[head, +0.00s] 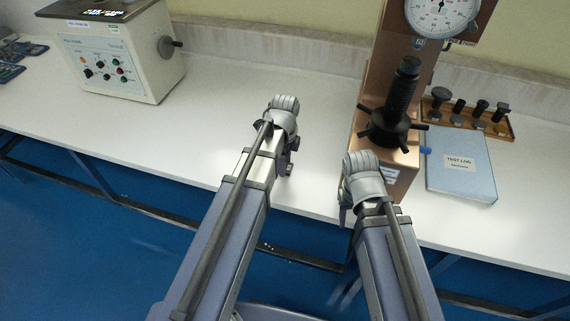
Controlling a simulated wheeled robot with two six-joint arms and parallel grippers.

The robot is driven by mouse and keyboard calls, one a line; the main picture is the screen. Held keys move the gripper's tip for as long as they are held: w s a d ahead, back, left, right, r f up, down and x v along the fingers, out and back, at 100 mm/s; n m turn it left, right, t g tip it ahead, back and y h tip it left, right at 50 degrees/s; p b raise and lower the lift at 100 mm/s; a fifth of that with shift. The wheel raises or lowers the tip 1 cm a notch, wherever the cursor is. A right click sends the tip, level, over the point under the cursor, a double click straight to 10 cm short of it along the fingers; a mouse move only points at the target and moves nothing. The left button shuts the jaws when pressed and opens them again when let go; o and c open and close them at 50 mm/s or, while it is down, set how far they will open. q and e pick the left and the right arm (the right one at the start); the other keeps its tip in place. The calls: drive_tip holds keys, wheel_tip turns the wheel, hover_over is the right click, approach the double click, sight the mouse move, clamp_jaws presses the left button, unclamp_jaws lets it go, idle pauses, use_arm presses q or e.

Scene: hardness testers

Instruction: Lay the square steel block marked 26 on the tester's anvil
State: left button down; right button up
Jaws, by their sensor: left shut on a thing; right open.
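The hardness tester (372,85) is a copper-brown column with a round white dial (440,10) at the top. Its anvil (409,66) is the dark top of a black ribbed screw, which rises from a spoked handwheel (388,128). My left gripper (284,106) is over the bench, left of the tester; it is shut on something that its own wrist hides. My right gripper (362,168) is in front of the tester's base, at the bench's front edge; it is open, with its fingertips mostly hidden. I see no square steel block marked 26.
A cream control box (110,50) with knobs stands at the back left. A blue test log (460,163) lies right of the tester, before a wooden rack (490,123) of dark fittings. The white bench (215,125) is clear between box and tester.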

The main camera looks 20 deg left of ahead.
use_arm(q)
drive_tip(key=shift+f, duration=0.25)
drive_tip(key=shift+c, duration=1)
unclamp_jaws()
drive_tip(key=shift+r, duration=0.1)
wheel_tip(320, 180, up, 12)
drive_tip(key=p, duration=1.2)
drive_tip(key=s+d+n+y, duration=0.1)
drive_tip(key=s+d+n, duration=0.9)
drive_tip(key=s+n, duration=0.4)
drive_tip(key=shift+s+d+r+n, duration=0.2)
drive_tip(key=shift+d+n, duration=0.1)
